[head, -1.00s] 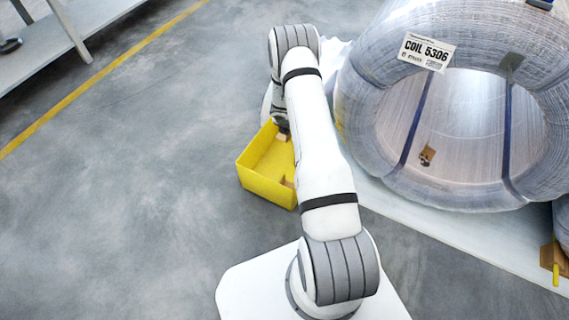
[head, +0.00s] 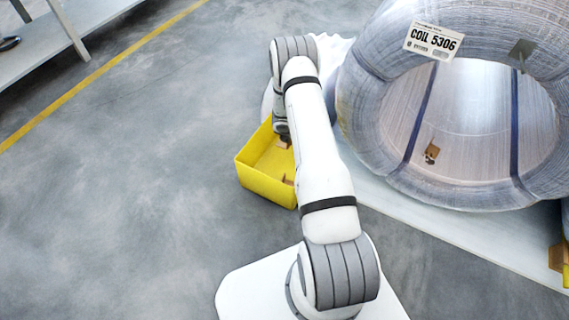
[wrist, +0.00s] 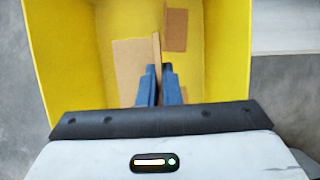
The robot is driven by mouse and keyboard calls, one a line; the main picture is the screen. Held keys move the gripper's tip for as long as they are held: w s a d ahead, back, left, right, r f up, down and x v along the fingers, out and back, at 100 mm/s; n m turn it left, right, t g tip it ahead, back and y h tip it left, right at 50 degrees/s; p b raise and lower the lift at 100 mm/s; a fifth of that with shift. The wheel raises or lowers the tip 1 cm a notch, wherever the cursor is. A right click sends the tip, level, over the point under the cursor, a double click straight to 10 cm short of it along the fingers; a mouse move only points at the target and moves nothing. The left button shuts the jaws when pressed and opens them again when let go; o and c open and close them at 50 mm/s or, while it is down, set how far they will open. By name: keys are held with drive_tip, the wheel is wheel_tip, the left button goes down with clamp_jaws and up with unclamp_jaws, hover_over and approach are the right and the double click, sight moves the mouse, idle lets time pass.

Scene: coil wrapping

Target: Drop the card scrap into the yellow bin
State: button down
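The yellow bin (head: 262,185) stands open on the floor to the left of my arm. It fills much of the wrist view (wrist: 40,60). My gripper (wrist: 158,72) points down into the bin's opening, its two blue fingers close together. They are shut on a thin card scrap (wrist: 156,48) seen edge-on, sticking out past the fingertips. Flat card pieces lie in the bin, one to the left (wrist: 131,66) and one farther up (wrist: 176,30). In the head view the gripper (head: 284,138) is mostly hidden by my arm.
A large wrapped coil (head: 365,110) with a white label (head: 433,41) stands on a pale platform to the right. A small brown piece (head: 432,152) shows inside its opening. Open grey floor with a yellow line (head: 90,82) lies to the left.

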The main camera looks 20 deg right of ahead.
drive_tip(key=c, duration=1.5)
unclamp_jaws()
drive_tip(key=shift+c, duration=0.2)
drive_tip(key=shift+r, duration=0.1)
drive_tip(key=p+v, duration=0.2)
drive_tip(key=v, duration=0.5)
drive_tip(key=shift+s+a+r, duration=0.1)
drive_tip(key=shift+a+r, duration=0.1)
drive_tip(key=shift+r, duration=0.1)
